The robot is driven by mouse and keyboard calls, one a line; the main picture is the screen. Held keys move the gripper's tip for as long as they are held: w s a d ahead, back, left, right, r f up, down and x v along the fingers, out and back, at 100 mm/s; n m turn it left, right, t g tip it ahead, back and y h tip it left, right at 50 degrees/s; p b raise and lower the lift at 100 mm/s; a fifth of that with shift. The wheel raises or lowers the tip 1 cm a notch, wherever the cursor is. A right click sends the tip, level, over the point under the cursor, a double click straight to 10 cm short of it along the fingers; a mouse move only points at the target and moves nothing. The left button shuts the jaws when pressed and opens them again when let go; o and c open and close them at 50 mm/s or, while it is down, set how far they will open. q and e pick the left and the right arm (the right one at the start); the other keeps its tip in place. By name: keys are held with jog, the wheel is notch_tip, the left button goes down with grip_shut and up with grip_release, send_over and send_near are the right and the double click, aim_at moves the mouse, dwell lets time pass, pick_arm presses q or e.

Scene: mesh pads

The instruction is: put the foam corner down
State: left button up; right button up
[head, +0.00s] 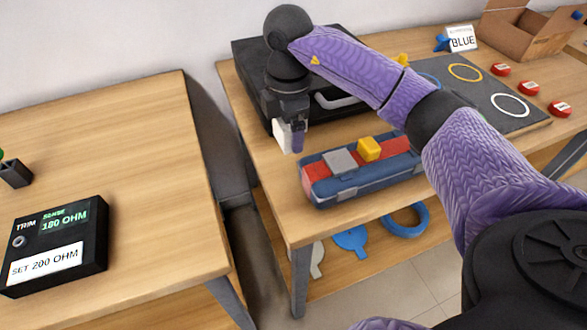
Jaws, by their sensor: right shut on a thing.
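The foam corner (284,139) is a small white piece in the head view, near the left side of the right-hand table (262,172). My right gripper (291,125) is shut on it and points down. The piece hangs in front of the black case and to the left of the blue toolbox. I cannot tell whether it touches the table top. The fingers partly hide its upper end. My left gripper is not in view.
The blue toolbox (345,192) carries a grey block (341,160) and a yellow block (369,148). Behind stands a black case (340,117). A dark mat (490,112) with rings and red discs (529,88) lie right. A gap separates the left table (110,140), which holds a trim box (58,240).

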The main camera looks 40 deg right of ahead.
aim_at(290, 176)
notch_tip(290, 176, down, 9)
jog(key=b, duration=0.3)
jog(key=shift+f+b, duration=0.2)
jog(key=shift+b, duration=0.15)
jog(key=shift+f, duration=0.35)
jog(key=shift+r, duration=0.15)
jog(key=o, duration=1)
jog(key=shift+o, duration=0.2)
